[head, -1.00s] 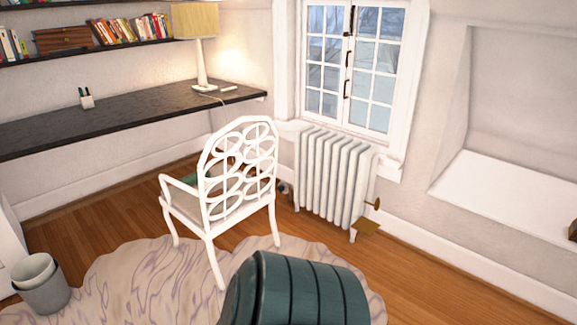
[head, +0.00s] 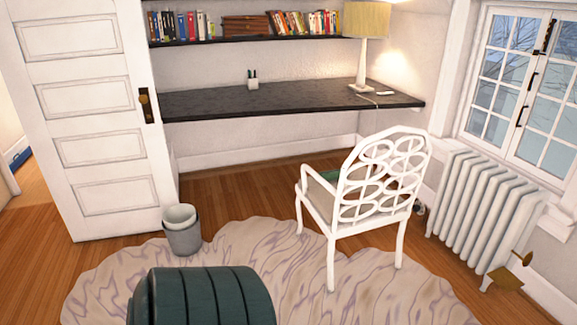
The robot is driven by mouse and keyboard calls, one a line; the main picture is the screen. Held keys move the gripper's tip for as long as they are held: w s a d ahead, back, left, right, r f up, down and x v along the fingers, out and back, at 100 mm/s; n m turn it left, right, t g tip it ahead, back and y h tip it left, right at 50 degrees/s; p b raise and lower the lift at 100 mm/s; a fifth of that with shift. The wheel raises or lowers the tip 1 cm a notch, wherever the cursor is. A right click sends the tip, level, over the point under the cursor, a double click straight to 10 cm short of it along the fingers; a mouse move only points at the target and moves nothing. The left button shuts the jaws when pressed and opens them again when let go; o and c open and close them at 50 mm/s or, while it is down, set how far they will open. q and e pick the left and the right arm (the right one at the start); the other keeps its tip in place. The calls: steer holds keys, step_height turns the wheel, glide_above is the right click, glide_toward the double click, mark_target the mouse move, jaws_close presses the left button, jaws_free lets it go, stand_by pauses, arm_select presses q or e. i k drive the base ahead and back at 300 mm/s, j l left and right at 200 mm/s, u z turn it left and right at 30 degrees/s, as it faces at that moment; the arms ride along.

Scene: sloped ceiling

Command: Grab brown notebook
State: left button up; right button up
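I cannot make out a brown notebook for certain in the head view. Flat brown items (head: 246,26) lie stacked between the books on the wall shelf, too small to tell what they are. Neither of my grippers is in view.
A black desk (head: 290,101) holds a lamp (head: 367,45) and a pen cup (head: 253,80). A white chair (head: 370,195), a waste bin (head: 182,232) and a dark green ribbed, rounded form (head: 205,298) stand around the rug (head: 300,275). An open white door (head: 95,110) is at left.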

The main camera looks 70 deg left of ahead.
mark_target(356, 196)
steer(key=u, duration=1.75)
steer(key=i+l+u, duration=0.3)
steer(key=i+l, duration=0.8)
steer(key=i, duration=0.55)
steer(key=i+l+u, duration=0.25)
steer(key=i+l, duration=1.15)
steer(key=l+z, duration=0.2)
steer(key=i+l, duration=0.1)
steer(key=i+z, duration=0.05)
